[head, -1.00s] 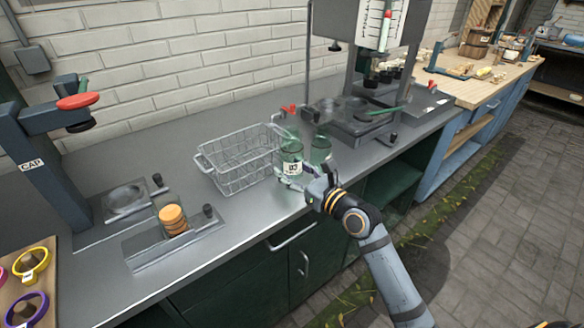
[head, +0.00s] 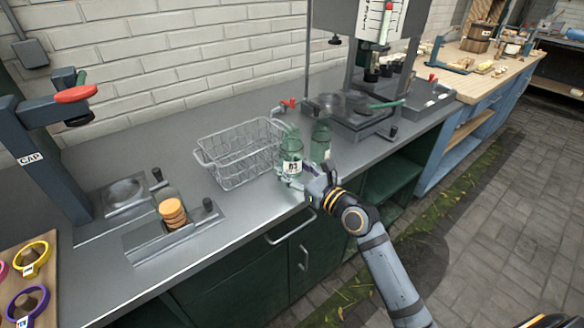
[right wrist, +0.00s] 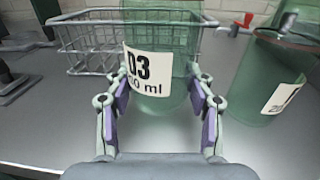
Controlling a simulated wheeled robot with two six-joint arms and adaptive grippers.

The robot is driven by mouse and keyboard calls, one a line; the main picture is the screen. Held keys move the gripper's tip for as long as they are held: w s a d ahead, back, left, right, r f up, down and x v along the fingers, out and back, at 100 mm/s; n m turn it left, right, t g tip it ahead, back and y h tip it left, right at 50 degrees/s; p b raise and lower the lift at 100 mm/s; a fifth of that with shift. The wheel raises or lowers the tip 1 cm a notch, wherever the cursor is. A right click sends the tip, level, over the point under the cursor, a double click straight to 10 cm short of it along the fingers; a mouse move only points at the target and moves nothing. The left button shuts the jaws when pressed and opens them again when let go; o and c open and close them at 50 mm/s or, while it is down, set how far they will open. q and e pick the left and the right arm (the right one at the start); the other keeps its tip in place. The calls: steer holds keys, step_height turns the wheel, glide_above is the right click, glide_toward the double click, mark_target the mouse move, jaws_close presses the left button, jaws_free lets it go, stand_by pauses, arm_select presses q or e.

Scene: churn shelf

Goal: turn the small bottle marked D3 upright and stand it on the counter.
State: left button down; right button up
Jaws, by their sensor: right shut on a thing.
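The green glass bottle marked D3 (head: 291,149) is near the front edge of the grey counter (head: 245,226), just right of the wire basket. It looks upright, with its label facing me. My right gripper (head: 291,176) is shut on its lower body. In the right wrist view the bottle (right wrist: 160,30) stands between the two purple-padded fingers (right wrist: 157,88), its base close to or on the counter; I cannot tell whether it touches. My left gripper is not in view.
A second green bottle (head: 320,142) stands close on the right; it also shows in the right wrist view (right wrist: 262,85). The wire basket (head: 225,170) is close on the left. A press machine (head: 365,115) stands behind right. The front counter left of the bottle is clear.

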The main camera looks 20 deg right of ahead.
steer(key=shift+f, duration=0.1)
steer(key=shift+f, duration=0.45)
steer(key=shift+f, duration=0.15)
steer(key=shift+f, duration=0.35)
stand_by(0.6)
steer(key=o, duration=1.2)
steer(key=shift+o, duration=0.3)
